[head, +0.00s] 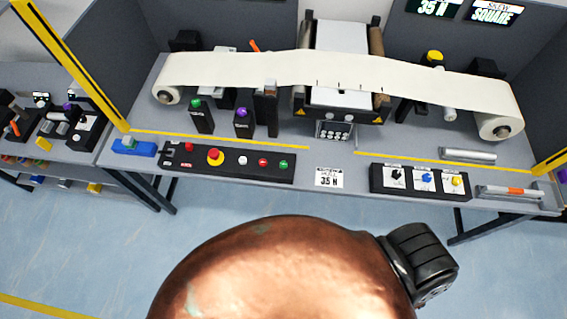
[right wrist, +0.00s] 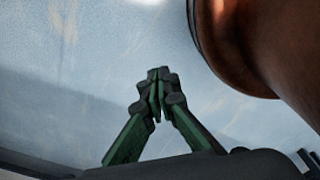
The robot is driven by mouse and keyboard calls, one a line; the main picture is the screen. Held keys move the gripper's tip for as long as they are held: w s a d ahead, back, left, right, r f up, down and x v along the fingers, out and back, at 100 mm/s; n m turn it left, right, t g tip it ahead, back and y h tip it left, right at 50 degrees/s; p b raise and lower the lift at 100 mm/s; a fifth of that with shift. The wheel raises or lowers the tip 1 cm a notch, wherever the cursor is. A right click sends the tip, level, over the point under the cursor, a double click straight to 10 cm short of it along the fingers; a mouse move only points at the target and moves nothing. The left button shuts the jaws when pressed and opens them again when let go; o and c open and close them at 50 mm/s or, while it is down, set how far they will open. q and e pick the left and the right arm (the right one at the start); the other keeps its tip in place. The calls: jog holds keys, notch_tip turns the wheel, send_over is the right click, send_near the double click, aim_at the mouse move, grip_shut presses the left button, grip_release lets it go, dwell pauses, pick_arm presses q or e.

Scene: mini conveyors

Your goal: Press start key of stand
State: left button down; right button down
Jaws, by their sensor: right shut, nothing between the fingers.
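The stand is a grey table (head: 330,205) with a wide pale web stretched over rollers. A black control panel (head: 228,173) lies along its front edge at left of centre. It carries a large red button on a yellow base (head: 215,156), a white button (head: 243,159) and small coloured buttons to its right; their labels are too small to read. My right gripper (right wrist: 158,88) is shut and empty in the right wrist view, over the pale blue floor, with no panel near it. It does not show in the head view. My left gripper is in neither view.
A second black panel (head: 420,182) with black, blue and yellow knobs lies at front right. Yellow posts stand at both sides. A copper rounded part of mine covers the bottom centre of the head view.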

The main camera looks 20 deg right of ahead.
jog(key=w+r+t+p, duration=0.1)
jog(key=w+r+p, duration=0.4)
jog(key=w+r, duration=0.75)
jog(key=w+r+t+p, duration=0.1)
jog(key=w+r+p, duration=0.4)
jog(key=w+r, duration=0.75)
jog(key=w+a+r+n+t+p, duration=0.1)
jog(key=w+r+p, duration=0.15)
jog(key=r, duration=1.05)
jog(key=w+r+n+p, duration=0.1)
jog(key=r+n+p, duration=0.15)
jog(key=r, duration=0.95)
jog(key=w+a+r+n+t+p, duration=0.2)
jog(key=w+a+r+n, duration=0.3)
jog(key=w+n, duration=0.3)
jog(key=w+a+r+n+t+y+p, duration=0.1)
jog(key=w+a+r+n, duration=0.5)
jog(key=n, duration=0.9)
jog(key=shift+w+a+r+t+p, duration=0.25)
jog(key=shift+w+r+t+p, duration=0.55)
jog(key=shift+w+t, duration=0.35)
